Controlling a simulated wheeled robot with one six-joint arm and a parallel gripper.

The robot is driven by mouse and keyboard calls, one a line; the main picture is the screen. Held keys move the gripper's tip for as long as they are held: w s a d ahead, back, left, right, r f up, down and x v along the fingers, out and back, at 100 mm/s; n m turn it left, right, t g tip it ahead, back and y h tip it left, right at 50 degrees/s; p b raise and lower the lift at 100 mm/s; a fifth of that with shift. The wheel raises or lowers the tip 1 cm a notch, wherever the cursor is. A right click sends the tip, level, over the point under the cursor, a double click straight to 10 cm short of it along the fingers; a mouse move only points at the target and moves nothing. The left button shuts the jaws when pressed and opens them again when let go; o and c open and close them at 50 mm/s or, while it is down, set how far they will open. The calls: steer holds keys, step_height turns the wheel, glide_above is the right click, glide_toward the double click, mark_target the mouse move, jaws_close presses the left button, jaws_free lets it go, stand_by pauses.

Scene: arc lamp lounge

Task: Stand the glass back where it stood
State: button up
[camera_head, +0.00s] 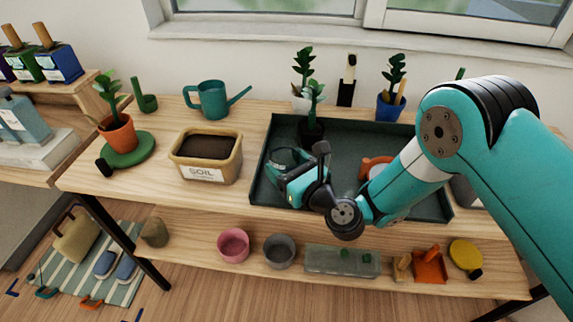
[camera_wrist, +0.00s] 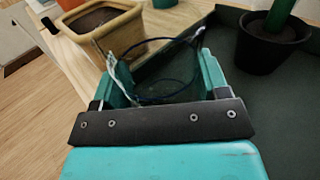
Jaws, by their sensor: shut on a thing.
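A clear glass (camera_wrist: 165,85) with a thin dark rim is between the fingers of my gripper (camera_wrist: 158,68) in the wrist view. My gripper is shut on it. In the head view my gripper (camera_head: 291,172) is over the left part of the dark green tray (camera_head: 345,140), and the glass is hard to make out there. I cannot tell whether the glass touches the tray floor.
The soil box (camera_head: 206,156) stands just left of the tray. A black pot (camera_wrist: 264,48) with a plant is close to the right of my gripper in the wrist view. An orange thing (camera_head: 374,167) lies in the tray, partly behind my arm. A teal watering can (camera_head: 213,100) stands behind.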

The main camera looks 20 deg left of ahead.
steer(key=shift+f, duration=0.15)
steer(key=o, duration=1.1)
steer(key=shift+c, duration=0.2)
